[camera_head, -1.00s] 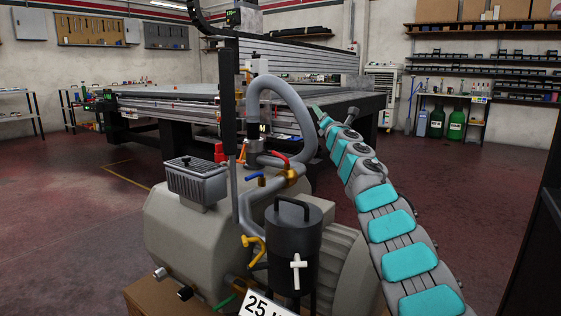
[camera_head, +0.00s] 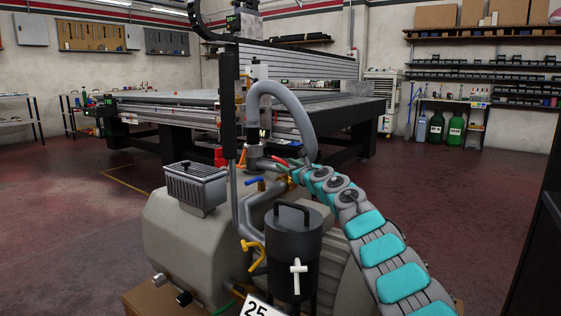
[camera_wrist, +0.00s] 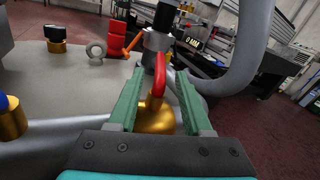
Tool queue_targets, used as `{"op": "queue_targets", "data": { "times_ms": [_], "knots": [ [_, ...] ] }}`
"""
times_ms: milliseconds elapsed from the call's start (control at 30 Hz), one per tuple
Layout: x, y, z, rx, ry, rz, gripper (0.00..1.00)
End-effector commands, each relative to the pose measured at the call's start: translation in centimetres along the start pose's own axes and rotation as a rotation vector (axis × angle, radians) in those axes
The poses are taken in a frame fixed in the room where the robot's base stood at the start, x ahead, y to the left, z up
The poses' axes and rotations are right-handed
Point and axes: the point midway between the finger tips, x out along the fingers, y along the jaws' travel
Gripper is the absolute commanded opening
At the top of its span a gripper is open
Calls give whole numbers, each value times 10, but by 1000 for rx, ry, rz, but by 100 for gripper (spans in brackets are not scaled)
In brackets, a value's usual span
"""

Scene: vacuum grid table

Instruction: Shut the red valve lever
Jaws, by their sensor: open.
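The red valve lever (camera_head: 280,161) is on the pipework of the grey pump, its right end hidden behind my gripper (camera_head: 297,168). In the wrist view the red lever (camera_wrist: 159,75) stands up over a brass valve body (camera_wrist: 155,118). My gripper (camera_wrist: 157,88) is open, with one green finger on each side of the lever. I cannot tell whether either finger touches it.
A blue lever (camera_head: 254,181) and a yellow lever (camera_head: 250,245) sit close by on the pump (camera_head: 165,240). A thick grey hose (camera_head: 290,97) arches just above my gripper. A black canister (camera_head: 293,250) stands in front. Open floor lies to the right.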

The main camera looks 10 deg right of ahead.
Motion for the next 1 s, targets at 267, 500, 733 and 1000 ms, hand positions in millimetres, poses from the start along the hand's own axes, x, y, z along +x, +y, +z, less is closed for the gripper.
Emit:
{"op": "queue_targets", "data": {
  "times_ms": [267, 500, 733, 1000],
  "knots": [
    [20, 1, 2, 3, -2, 1, 50],
    [36, 0, 2, 5, -2, 0, 50],
    [48, 0, 1, 4, -2, 1, 50],
    [52, -1, -1, 2, 1, -2, 50]
  ]
}}
